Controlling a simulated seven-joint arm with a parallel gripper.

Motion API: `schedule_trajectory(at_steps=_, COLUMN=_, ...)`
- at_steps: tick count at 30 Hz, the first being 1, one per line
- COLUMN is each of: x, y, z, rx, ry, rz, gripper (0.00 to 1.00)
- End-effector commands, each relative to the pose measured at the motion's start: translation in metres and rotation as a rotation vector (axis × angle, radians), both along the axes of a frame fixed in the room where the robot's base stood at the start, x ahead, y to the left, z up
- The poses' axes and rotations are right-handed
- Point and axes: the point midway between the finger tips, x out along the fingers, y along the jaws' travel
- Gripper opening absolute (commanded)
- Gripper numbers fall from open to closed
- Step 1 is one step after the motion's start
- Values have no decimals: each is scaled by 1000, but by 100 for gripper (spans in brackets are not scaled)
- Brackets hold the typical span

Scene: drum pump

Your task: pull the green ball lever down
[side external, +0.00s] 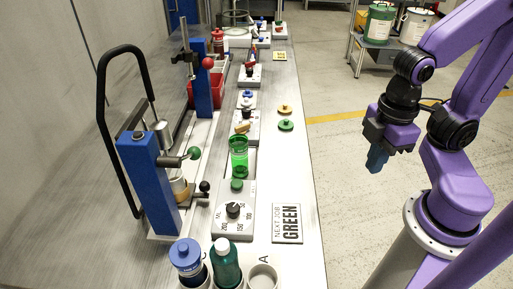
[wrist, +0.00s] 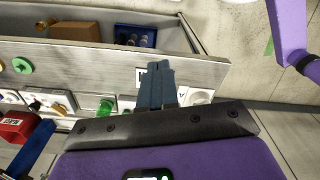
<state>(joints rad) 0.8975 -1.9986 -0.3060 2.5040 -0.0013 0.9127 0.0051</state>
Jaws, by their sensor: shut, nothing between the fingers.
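The green ball lever (side external: 193,153) sticks out to the right from the blue press stand (side external: 145,180) on the left side of the bench in the side view. A small dark ball knob (side external: 204,186) sits below it. My gripper (side external: 376,160) hangs in the air over the floor, right of the bench and well apart from the lever. Its blue fingers point down and are shut with nothing between them. In the wrist view the shut fingers (wrist: 157,85) reach toward the bench edge. I cannot clearly pick out the green ball lever in the wrist view.
A second blue stand (side external: 203,80) with a red ball (side external: 208,62) is farther back. A green cup (side external: 238,157), a dial box (side external: 233,211), a "NEXT JOB GREEN" sign (side external: 287,224) and bottles (side external: 226,264) stand on the bench (side external: 300,180). A black hoop handle (side external: 102,110) rises at left.

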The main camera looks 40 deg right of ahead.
Motion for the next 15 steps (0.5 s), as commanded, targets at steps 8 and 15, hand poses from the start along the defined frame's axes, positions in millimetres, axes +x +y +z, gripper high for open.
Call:
schedule_trajectory(at_steps=8, x=38, y=34, z=15, rx=70, ry=-16, rz=-282, gripper=0)
schedule_trajectory(at_steps=15, x=106, y=87, z=42, rx=203, ry=-20, rz=-779, gripper=0)
